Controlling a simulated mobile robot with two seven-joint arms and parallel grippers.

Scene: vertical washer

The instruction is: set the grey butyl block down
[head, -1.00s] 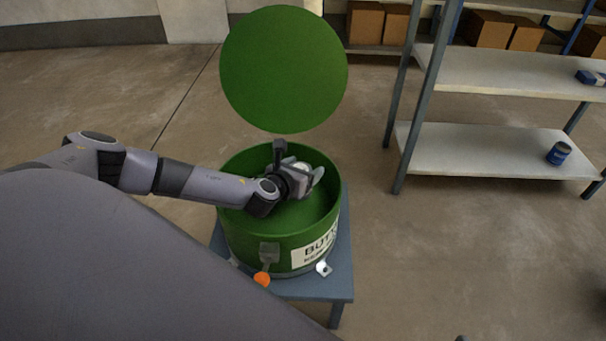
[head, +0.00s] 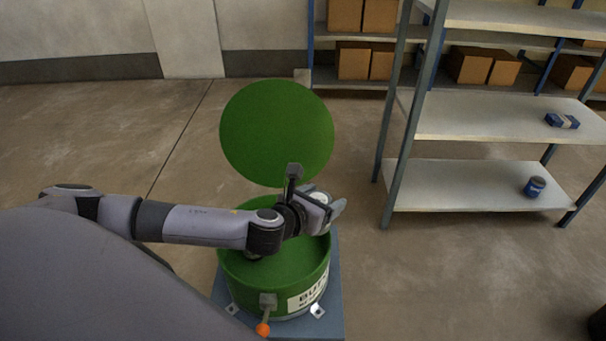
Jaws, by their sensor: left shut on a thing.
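My left gripper (head: 332,209) is over the right rim of the green drum (head: 268,273), with its fingers pointing right. It is shut on a small pale grey piece, the grey butyl block (head: 318,198), which is mostly hidden by the fingers. The drum is open at the top, and my forearm crosses above its mouth. The round green lid (head: 277,132) stands upright behind the drum. My right gripper is not in view.
The drum stands on a blue-grey stand (head: 336,290). An orange-ended latch (head: 263,329) sticks out at its front. A shelf rack on the right has a blue can (head: 534,187) on its lower shelf (head: 440,187) and a blue packet (head: 562,121) above. Floor lies clear between them.

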